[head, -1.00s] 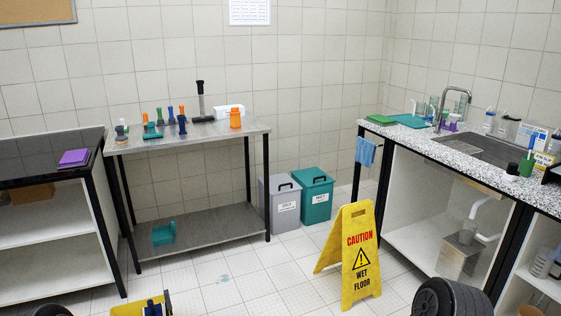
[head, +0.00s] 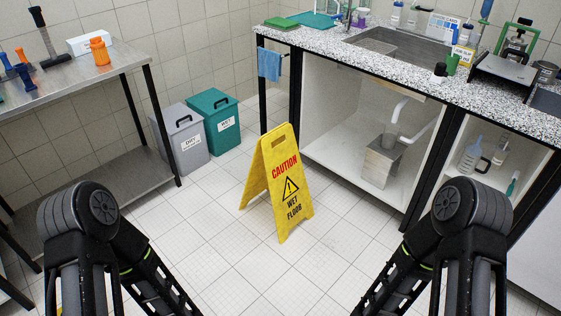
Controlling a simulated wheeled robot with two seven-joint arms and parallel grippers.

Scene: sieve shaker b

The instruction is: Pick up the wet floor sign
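The yellow wet floor sign (head: 283,185) stands upright and unfolded on the tiled floor, in the middle of the head view. Its front panel carries red and black lettering and a warning triangle. My two arms come up from the bottom left and bottom right of the view, apart from the sign. Both grippers are outside the picture, below its lower edge, so their fingers do not show.
A grey bin (head: 184,138) and a teal bin (head: 215,121) stand behind the sign to the left. A steel table (head: 108,68) is at the left. A speckled counter (head: 420,85) with a sink runs along the right. The floor before the sign is clear.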

